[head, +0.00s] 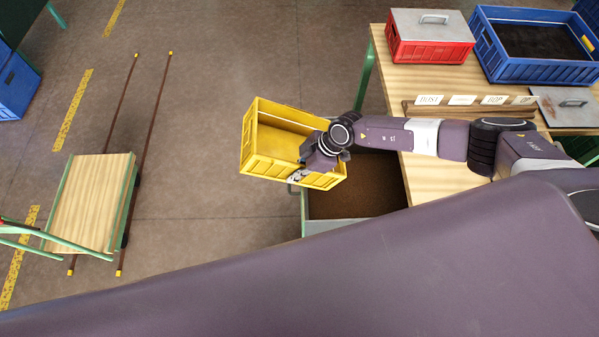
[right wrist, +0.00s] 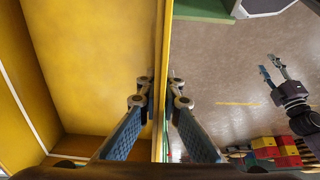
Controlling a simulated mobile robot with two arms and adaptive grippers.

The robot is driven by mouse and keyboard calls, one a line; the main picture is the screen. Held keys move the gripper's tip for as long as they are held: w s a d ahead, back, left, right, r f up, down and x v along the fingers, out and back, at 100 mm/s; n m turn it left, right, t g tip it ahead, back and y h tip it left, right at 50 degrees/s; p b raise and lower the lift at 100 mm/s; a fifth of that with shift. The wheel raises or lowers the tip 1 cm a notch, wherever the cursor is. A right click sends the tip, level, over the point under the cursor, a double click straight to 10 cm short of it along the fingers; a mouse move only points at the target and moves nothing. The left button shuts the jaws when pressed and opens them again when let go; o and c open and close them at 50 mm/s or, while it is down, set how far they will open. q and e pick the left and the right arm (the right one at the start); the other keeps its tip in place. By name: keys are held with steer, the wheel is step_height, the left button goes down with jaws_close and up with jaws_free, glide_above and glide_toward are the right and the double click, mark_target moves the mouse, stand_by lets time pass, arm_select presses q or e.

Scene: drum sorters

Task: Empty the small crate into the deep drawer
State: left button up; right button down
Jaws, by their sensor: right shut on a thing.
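The small yellow crate (head: 262,162) hangs in the air at the middle of the head view. The deep drawer (head: 358,195) is pulled out below and to the right of the crate, with a brown bottom. The crate overlaps its left edge in the picture. My left gripper (right wrist: 270,68) is open and empty in the right wrist view.
A wooden bench (head: 385,70) carries a red lidded box (head: 430,50), a blue crate (head: 540,72) and a row of label cards (head: 463,100). The floor between cart and crate is clear.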

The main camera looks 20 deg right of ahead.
mark_target(280, 180)
steer(key=a+h, duration=0.2)
steer(key=a, duration=0.1)
steer(key=shift+w+f+g+h, duration=0.2)
steer(key=shift+w+g+h, duration=0.1)
steer(key=shift+w+g, duration=0.1)
steer(key=shift+w+a+f+h, duration=0.1)
steer(key=shift+a+f+h, duration=0.4)
steer(key=shift+h, duration=0.3)
steer(key=shift+w+a+f+g+h+b, duration=0.1)
steer(key=shift+f+g+h+b, duration=0.2)
steer(key=shift+f+h+b, duration=0.3)
steer(key=shift+r, duration=0.2)
steer(key=shift+f, duration=0.1)
